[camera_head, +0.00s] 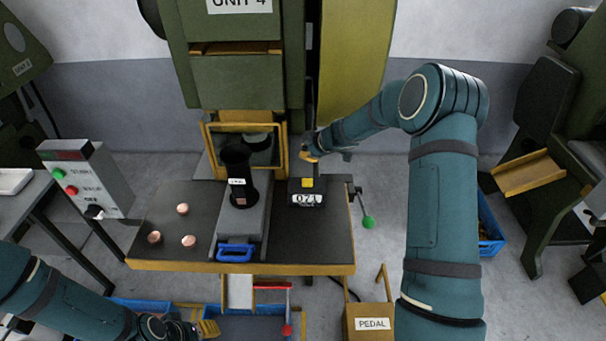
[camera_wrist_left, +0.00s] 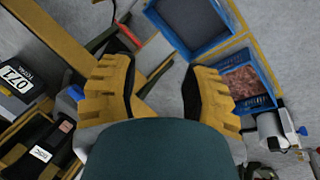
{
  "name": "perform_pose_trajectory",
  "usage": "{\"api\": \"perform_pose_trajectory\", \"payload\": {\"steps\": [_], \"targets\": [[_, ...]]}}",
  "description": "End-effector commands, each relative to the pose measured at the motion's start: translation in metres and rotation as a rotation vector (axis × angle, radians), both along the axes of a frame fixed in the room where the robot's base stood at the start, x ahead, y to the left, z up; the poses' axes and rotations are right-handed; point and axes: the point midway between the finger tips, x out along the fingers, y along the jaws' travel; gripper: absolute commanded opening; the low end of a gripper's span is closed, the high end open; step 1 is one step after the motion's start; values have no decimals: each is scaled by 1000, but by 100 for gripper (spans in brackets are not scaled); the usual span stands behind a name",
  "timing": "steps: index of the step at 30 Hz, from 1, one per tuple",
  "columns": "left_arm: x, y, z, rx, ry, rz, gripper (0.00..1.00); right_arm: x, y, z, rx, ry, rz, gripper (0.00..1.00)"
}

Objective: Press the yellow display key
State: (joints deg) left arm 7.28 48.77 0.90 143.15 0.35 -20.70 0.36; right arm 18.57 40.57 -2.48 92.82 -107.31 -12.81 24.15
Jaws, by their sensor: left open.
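The yellow key (camera_head: 307,183) is on top of a small black display box (camera_head: 294,186) at the right rear of the dark press table. The display's white digits read 071 in the left wrist view (camera_wrist_left: 14,78). My right gripper (camera_head: 308,154), with yellow fingertips, is just behind and above the key, apart from it in the picture; its finger gap is too small to make out. My left gripper (camera_head: 208,328) is low in front of the table; in the left wrist view (camera_wrist_left: 160,72) its yellow fingers are spread with nothing between them.
A black upright cylinder (camera_head: 236,165) stands left of the display, with a blue handle (camera_head: 236,252) in front. Several copper pieces (camera_head: 183,208) lie on the table's left. A green-knobbed lever (camera_head: 367,222) hangs at the right edge. Blue bins (camera_wrist_left: 247,80) are below.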

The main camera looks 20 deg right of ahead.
Motion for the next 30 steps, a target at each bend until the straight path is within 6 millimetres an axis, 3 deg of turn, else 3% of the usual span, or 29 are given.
{"api": "perform_pose_trajectory", "payload": {"steps": [17, 30], "targets": [[-1, 0, -4, 0, 2, -1, 47, 1, -2, -2, -7, -3, 2, 0], [-9, -1, -47, -5, 20, -17, 47, 1, -2, -43, -8, -3, 1, 0]]}}
